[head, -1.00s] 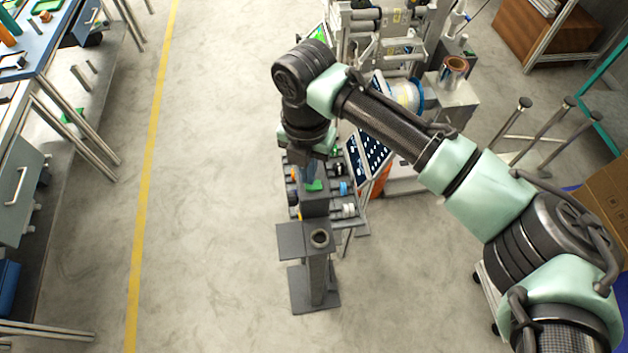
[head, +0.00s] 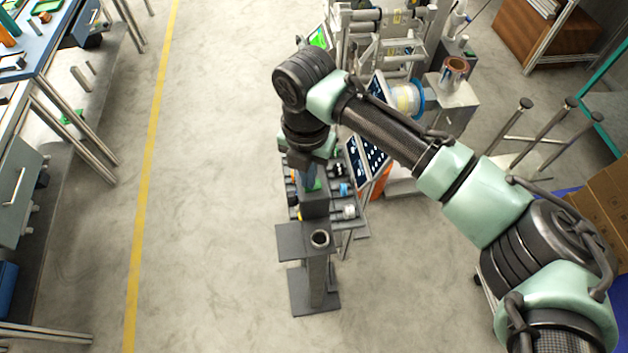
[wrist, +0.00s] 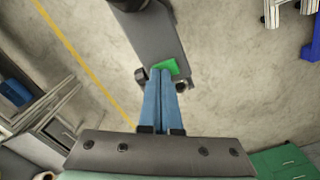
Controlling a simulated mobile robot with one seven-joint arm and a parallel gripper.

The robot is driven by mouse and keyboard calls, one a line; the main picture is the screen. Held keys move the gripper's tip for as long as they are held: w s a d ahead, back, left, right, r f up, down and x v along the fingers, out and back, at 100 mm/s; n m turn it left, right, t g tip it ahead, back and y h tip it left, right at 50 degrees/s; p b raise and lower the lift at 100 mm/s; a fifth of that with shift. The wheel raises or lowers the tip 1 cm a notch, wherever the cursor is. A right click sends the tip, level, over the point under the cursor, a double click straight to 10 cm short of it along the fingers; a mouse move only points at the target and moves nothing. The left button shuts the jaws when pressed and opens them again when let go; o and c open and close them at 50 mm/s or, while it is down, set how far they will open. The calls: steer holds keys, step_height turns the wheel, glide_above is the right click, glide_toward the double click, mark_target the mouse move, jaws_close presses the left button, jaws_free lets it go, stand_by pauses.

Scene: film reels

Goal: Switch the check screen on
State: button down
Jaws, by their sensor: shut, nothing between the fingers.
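My gripper (head: 311,183) points down with its two blue fingers shut together and empty, above a dark grey stand (head: 315,205). In the wrist view, the fingertips (wrist: 160,72) are right at a bright green patch (wrist: 167,67) on top of the grey stand (wrist: 160,40). I cannot tell whether they touch it. In the head view, my fingers mostly hide this green patch (head: 317,185). A tilted dark panel with rows of light marks (head: 366,160) stands behind to the right. I cannot tell which is the check screen.
A rack with several small reels (head: 346,211) is close behind the stand. A machine with rollers (head: 385,45) is at the back. The floor at left is clear up to the yellow line (head: 147,180).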

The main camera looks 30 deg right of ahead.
steer(key=shift+r, duration=0.15)
step_height(320, 180, up, 7)
steer(key=p, duration=0.5)
stand_by(0.6)
